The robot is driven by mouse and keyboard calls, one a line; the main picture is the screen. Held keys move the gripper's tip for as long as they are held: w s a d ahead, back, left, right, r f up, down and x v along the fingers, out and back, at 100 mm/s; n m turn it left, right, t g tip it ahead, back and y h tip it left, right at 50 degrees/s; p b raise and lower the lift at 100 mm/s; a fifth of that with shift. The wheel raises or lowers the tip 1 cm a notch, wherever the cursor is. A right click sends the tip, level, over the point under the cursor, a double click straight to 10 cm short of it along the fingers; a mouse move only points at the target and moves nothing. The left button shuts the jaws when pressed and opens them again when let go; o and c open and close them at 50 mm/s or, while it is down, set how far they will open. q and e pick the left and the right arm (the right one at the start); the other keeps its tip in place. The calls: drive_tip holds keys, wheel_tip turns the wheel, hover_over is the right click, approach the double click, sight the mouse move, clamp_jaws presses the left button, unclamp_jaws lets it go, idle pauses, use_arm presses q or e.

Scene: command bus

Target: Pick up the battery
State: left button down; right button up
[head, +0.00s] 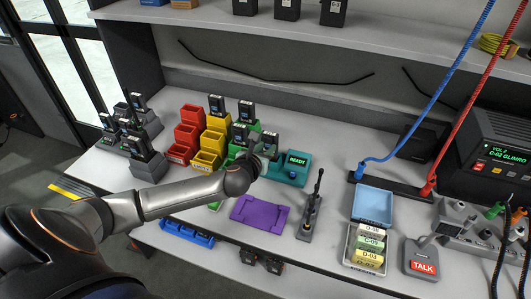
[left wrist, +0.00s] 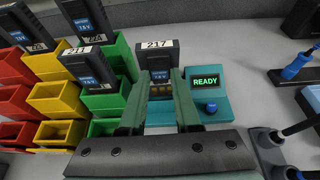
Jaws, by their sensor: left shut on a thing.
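A dark battery labelled 217 (left wrist: 158,56) stands upright at the teal tester (left wrist: 208,101), whose screen reads READY. In the head view the battery (head: 270,142) rises behind my left wrist, beside the tester (head: 291,170). My left gripper (left wrist: 162,94) has its two green fingers around the battery's lower part and is shut on it. In the head view my left gripper (head: 262,161) is small and partly covered by my own wrist. The battery's base is hidden, so I cannot tell whether it is seated or lifted. My right gripper is not in view.
Red bins (head: 186,133), yellow bins (head: 213,142) and green bins (left wrist: 109,74) stand left of the tester, some holding other batteries (left wrist: 85,68). A purple tray (head: 260,213) lies in front. A handset stand (head: 309,217) and blue tray (head: 373,206) are to the right.

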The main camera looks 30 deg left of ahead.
use_arm(q)
drive_tip(key=s+d+r, duration=0.5)
drive_tip(key=s+r, duration=0.5)
drive_tip(key=s, duration=0.3)
drive_tip(key=shift+r+p, duration=0.2)
drive_tip(key=shift+p, duration=0.25)
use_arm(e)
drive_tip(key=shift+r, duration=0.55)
